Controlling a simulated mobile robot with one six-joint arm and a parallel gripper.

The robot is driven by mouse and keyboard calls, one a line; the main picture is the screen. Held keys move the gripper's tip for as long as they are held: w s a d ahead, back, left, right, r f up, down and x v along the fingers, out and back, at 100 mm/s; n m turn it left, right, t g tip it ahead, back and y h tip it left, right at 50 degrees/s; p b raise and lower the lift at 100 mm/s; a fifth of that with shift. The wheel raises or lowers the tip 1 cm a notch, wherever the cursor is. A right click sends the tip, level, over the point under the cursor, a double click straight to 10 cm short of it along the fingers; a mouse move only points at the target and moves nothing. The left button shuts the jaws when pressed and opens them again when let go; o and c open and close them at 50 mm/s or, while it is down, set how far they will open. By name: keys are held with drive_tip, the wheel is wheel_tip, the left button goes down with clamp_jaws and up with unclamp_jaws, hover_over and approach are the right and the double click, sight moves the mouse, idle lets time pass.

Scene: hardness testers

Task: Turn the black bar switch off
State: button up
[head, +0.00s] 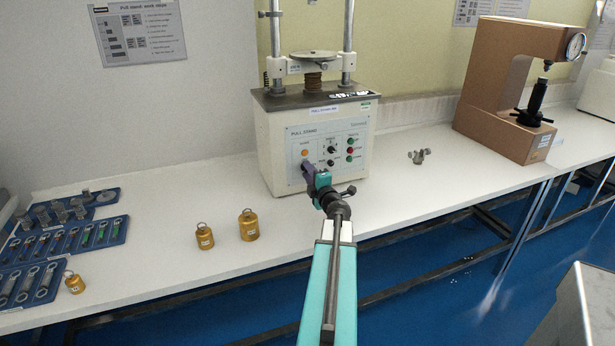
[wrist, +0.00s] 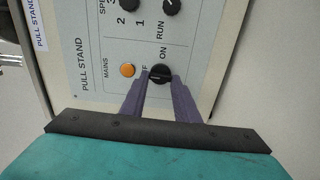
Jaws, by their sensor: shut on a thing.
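The black bar switch (wrist: 159,73) is on the grey front panel of the pull stand (head: 270,125), beside the orange mains lamp (wrist: 127,70). An ON label shows beside it, and another label is partly covered by a finger. My gripper (wrist: 159,80) has its two purple fingers shut on the switch, one on each side. In the head view my gripper (head: 308,168) reaches the lower left of the panel and hides the switch.
Other black knobs (wrist: 171,7) sit near the switch. Brass weights (head: 248,225) and blue trays of tools (head: 108,197) lie to the left on the white bench. A brown tester (head: 490,85) stands at right. Bench right of the stand is mostly clear.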

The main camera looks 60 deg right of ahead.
drive_tip(key=shift+w+r+n, duration=0.15)
drive_tip(key=shift+n, duration=0.15)
drive_tip(key=o, duration=1)
drive_tip(key=shift+o, duration=0.2)
drive_tip(key=p+v, duration=0.1)
drive_tip(key=v, duration=0.8)
